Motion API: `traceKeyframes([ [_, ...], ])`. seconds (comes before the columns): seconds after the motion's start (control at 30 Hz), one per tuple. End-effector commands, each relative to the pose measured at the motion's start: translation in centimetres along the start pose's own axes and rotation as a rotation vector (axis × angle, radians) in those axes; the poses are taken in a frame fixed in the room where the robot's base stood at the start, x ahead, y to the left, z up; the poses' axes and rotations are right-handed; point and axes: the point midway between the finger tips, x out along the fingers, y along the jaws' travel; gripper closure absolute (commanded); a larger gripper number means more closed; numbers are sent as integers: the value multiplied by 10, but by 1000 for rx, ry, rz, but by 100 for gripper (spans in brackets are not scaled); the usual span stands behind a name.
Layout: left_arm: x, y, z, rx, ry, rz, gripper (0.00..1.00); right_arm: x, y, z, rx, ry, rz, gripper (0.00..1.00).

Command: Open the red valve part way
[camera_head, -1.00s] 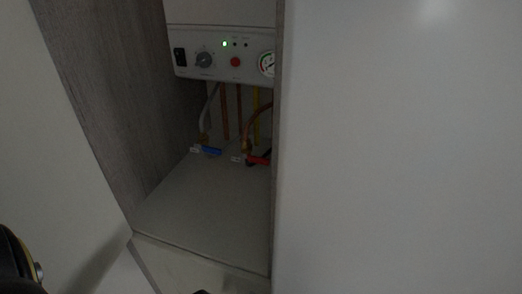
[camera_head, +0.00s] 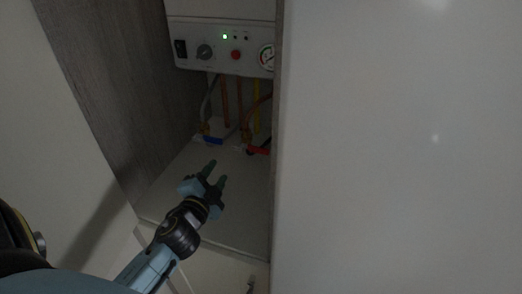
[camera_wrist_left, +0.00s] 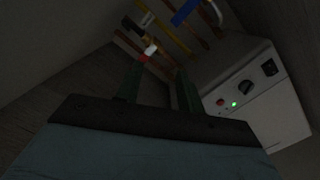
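The red valve (camera_head: 258,150) has a red lever handle and sits low at the back of the cupboard, under the boiler, partly cut off by the cupboard's right edge. In the left wrist view the red handle (camera_wrist_left: 143,58) shows just beyond one fingertip, mostly hidden. My left gripper (camera_head: 217,173) is inside the cupboard opening, in front of and below the valve, to its left. Its two green fingers are apart with nothing between them; they also show in the wrist view (camera_wrist_left: 158,82). I see no contact with the valve.
A blue-handled valve (camera_head: 208,141) sits left of the red one. The boiler panel (camera_head: 222,52) with knob, green light and gauge hangs above copper and yellow pipes. A white panel (camera_head: 400,150) closes off the right; a wood-grain wall (camera_head: 120,90) stands left. The cupboard floor (camera_head: 165,200) is clear.

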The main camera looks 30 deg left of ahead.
Motion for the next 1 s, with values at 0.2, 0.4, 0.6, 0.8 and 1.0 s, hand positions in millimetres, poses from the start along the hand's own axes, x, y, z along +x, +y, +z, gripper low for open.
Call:
traceKeyframes([
  [0.2,22,4,-14,342,307,-12,62,0,3,0,-2,0,4,84],
  [0.4,24,20,-15,488,439,39,62,0,4,0,-2,0,5,84],
  [0.6,36,24,-22,511,464,48,62,-2,4,0,-2,0,5,84],
  [0.8,68,30,-37,508,462,47,62,-6,4,0,-1,0,5,84],
  [1.0,103,36,-53,508,462,47,62,-5,4,0,-1,0,5,84],
])
